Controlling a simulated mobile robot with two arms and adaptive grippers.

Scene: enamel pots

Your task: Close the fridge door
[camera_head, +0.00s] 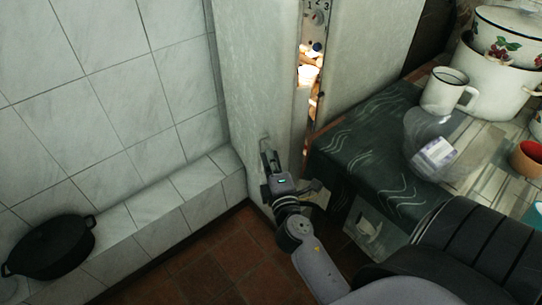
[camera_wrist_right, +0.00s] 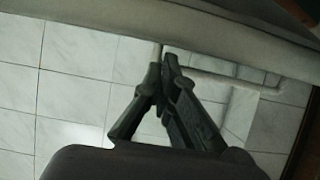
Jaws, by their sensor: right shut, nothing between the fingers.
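The fridge door (camera_head: 262,75) is the pale panel left of the fridge body (camera_head: 368,55). It stands ajar by a narrow gap, through which the lit interior (camera_head: 308,75) shows with some food and a numbered dial. My right gripper (camera_head: 266,154) is shut and empty at the lower part of the door's outer face. It looks close against the door, but I cannot tell if it touches. In the right wrist view its fingers (camera_wrist_right: 165,62) come together below a pale band, probably the door (camera_wrist_right: 120,15). My left gripper is not in view.
A table with a dark green cloth (camera_head: 365,135) stands right of the fridge, bearing a white mug (camera_head: 440,92), a large enamel pot (camera_head: 493,85) and a red cup (camera_head: 527,160). A black pan (camera_head: 52,247) sits on the tiled ledge (camera_head: 150,207) at left. Brown floor (camera_head: 205,270) is clear.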

